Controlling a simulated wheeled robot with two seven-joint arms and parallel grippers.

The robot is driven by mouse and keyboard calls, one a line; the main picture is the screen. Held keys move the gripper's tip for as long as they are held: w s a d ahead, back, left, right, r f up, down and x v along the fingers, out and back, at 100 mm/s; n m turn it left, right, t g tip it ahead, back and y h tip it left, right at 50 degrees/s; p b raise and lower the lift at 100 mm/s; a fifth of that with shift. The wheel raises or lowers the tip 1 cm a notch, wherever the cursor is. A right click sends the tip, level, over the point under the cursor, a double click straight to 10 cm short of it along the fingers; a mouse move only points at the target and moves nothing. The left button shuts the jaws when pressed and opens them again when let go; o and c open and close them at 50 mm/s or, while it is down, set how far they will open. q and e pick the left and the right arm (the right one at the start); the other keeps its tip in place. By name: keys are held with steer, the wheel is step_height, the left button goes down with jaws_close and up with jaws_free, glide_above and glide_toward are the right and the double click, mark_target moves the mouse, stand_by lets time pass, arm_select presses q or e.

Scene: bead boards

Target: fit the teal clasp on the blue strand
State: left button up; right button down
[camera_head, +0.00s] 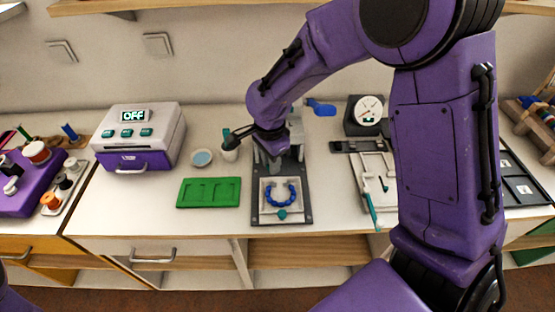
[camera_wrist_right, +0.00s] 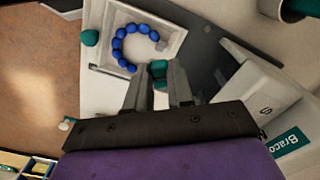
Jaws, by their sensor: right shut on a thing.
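The blue strand (camera_head: 269,195) is a U-shaped string of beads in a pale tray (camera_head: 264,208), with its open side toward my right gripper. In the wrist view, the strand (camera_wrist_right: 117,55) also curves in the tray, with a grey piece near one end. My right gripper (camera_head: 275,170) is just behind the tray. In the wrist view, the right gripper (camera_wrist_right: 158,82) is shut on the teal clasp (camera_wrist_right: 158,68), close to the strand's opening. The clasp and strand look apart, but the exact gap is hard to tell. My left gripper is not in view.
A teal knob (camera_head: 282,214) sits at the tray's front edge, on a dark base (camera_head: 256,216). A green board (camera_head: 209,192) and a small bowl (camera_head: 201,158) lie left. A dial gauge (camera_head: 366,112) and a white tool board (camera_head: 372,178) stand right. Grey-white machine parts rise behind the gripper.

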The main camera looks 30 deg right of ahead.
steer(key=m, duration=0.3)
steer(key=d+m, duration=0.1)
steer(key=m, duration=0.1)
steer(key=shift+s+d+f, duration=0.1)
steer(key=shift+f, duration=0.2)
steer(key=shift+s+d+f+m, duration=0.1)
steer(key=shift+s+d+m, duration=0.15)
steer(key=shift+m, duration=0.45)
step_height(320, 180, down, 4)
steer(key=b, duration=0.7)
steer(key=shift+f, duration=1.05)
steer(key=c, duration=0.6)
jaws_free()
